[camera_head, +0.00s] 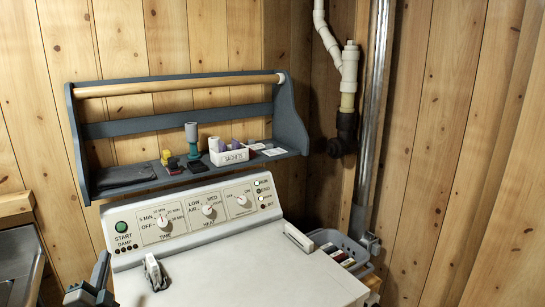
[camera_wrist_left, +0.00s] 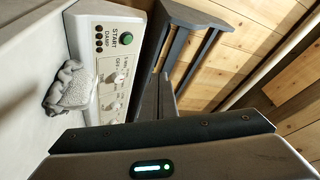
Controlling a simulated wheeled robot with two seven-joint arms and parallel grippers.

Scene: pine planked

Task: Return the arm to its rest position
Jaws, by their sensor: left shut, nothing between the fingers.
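My left gripper (camera_head: 102,268) shows at the lower left of the head view, dark blue-grey. In the left wrist view the dark bar and grey housing of my wrist fill the bottom, with the dryer panel's green start button (camera_wrist_left: 126,39) beyond. My right gripper is in neither view.
A small grey sculpted object (camera_head: 155,272) lies on the dryer top near my gripper. A blue-grey wall shelf (camera_head: 120,128) holds small bottles and a white sachet box (camera_head: 229,157). A grey basket (camera_head: 345,247) stands right of the dryer; a metal pipe (camera_head: 372,120) rises behind it.

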